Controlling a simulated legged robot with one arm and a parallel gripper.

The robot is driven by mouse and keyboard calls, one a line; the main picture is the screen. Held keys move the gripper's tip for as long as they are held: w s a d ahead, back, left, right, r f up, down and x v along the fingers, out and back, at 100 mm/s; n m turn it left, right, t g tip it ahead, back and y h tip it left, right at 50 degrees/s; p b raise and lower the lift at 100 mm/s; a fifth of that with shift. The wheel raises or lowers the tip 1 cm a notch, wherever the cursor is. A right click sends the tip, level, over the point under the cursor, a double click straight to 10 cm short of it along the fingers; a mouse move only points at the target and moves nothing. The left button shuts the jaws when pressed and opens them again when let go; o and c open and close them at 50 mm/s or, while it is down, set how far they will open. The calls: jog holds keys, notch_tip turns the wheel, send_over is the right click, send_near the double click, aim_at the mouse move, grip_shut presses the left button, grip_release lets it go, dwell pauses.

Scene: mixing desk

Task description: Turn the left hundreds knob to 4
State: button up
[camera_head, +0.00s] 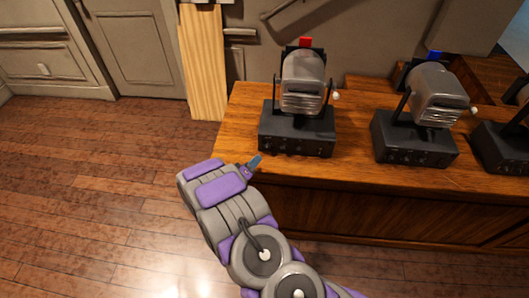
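A light wooden board (203,62) stands behind the desk's left end. The floor (90,190) at the left is clear.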

aim_at(267, 149)
jog(key=b+x, duration=0.1)
jog(key=x, duration=0.7)
jog(key=shift+w+d, duration=0.25)
jog(key=shift+w, duration=0.05)
jog(key=shift+a+f, duration=0.1)
jog(key=shift+a, duration=0.1)
jog(key=shift+c, duration=0.2)
jog(key=shift+s+d, duration=0.1)
jog(key=shift+d, duration=0.05)
grip_shut()
